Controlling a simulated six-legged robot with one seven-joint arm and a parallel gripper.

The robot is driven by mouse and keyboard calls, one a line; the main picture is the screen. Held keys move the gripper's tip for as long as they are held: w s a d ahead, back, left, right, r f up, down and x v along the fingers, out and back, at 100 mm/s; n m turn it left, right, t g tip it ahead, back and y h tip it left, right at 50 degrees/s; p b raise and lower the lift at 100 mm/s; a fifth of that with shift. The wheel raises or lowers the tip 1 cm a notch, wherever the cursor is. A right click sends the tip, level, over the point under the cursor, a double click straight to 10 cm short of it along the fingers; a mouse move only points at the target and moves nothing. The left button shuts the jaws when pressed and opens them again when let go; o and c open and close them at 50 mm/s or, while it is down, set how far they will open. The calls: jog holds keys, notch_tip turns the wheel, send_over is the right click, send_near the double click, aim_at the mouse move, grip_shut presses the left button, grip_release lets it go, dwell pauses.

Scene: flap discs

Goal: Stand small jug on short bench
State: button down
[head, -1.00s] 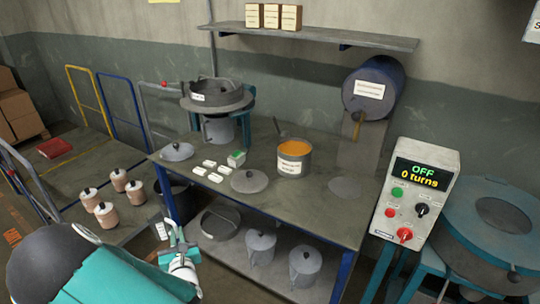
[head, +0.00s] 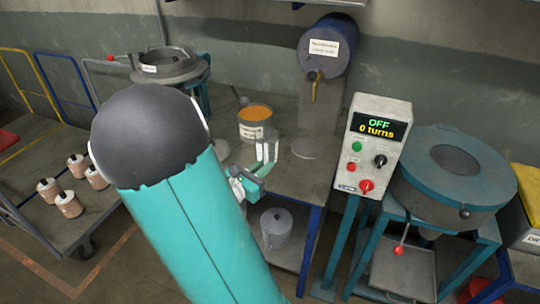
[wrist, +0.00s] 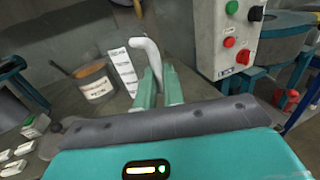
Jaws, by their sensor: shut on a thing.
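In the wrist view the teal fingers (wrist: 159,90) are shut on a pale, curved, handle-like piece (wrist: 149,58), which I take for part of the small jug. A white printed label (wrist: 122,72) shows just left of it. The jug's body is hard to make out, and I cannot tell whether it touches the bench. My arm hides the left part of the bench.
A pot of orange contents (head: 254,124) and a flat round lid (head: 306,148) are on the bench. A grey lidded can (head: 276,228) stands on the lower shelf. The control box (head: 372,145) and blue round machine (head: 450,175) are to the right. A blue drum (head: 328,46) is behind.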

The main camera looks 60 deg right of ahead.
jog(key=s+d+f, duration=0.1)
jog(key=d+f, duration=0.1)
jog(key=d, duration=0.1)
jog(key=s+d+f, duration=0.1)
jog(key=d+f, duration=0.2)
jog(key=s+d+f, duration=0.1)
jog(key=d+f, duration=0.2)
jog(key=d, duration=0.1)
jog(key=shift+s+d+f, duration=0.1)
jog(key=shift+d+f, duration=0.1)
jog(key=shift+d, duration=0.05)
jog(key=shift+d+f, duration=0.15)
jog(key=shift+f, duration=1.55)
jog(key=shift+f, duration=0.25)
jog(key=c, duration=1.5)
grip_release()
